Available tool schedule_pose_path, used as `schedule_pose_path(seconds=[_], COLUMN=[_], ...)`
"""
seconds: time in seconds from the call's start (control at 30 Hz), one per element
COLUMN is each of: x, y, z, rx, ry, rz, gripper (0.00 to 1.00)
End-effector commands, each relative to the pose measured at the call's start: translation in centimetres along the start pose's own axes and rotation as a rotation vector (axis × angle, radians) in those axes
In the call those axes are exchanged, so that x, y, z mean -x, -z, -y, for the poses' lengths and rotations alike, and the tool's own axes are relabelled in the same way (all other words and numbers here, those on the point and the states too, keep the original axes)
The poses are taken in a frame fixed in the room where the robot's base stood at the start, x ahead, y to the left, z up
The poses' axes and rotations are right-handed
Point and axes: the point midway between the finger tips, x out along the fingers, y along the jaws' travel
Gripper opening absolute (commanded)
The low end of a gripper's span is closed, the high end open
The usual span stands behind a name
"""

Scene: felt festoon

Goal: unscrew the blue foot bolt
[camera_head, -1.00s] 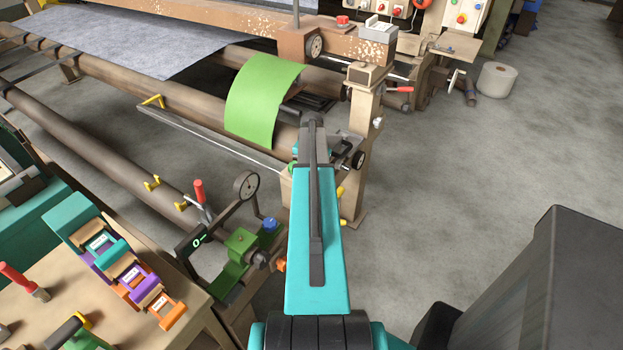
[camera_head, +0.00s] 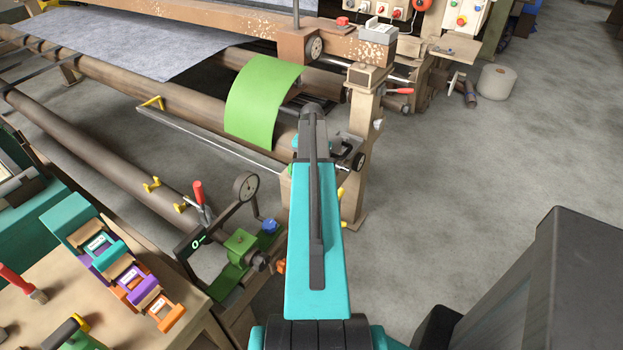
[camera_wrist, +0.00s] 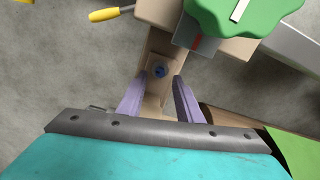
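In the head view my own arm hides the gripper and the bolt; the tan post (camera_head: 361,150) shows there.
A large green knob (camera_wrist: 243,12) overhangs the foot in the wrist view, with a yellow-handled part (camera_wrist: 106,14) to its left. In the head view a green clamp (camera_head: 240,245) with a blue knob (camera_head: 269,226) stands left of my arm.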

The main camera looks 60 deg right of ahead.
Motion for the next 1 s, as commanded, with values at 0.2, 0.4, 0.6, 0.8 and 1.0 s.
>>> schedule_pose_path(seconds=[0.2,0.4,0.6,0.8,1.0], x=[2.7,5.1,7.5,9.3,10.2], y=[0.0,0.0,0.0,0.0,0.0], z=[0.0,0.0,0.0,0.0,0.0], rx=[0.000,0.000,0.000,0.001,0.001], ry=[0.001,0.001,0.001,0.000,0.000], rz=[-0.002,-0.002,-0.002,-0.001,0.000], gripper=[0.32,0.32,0.32,0.32,0.32])
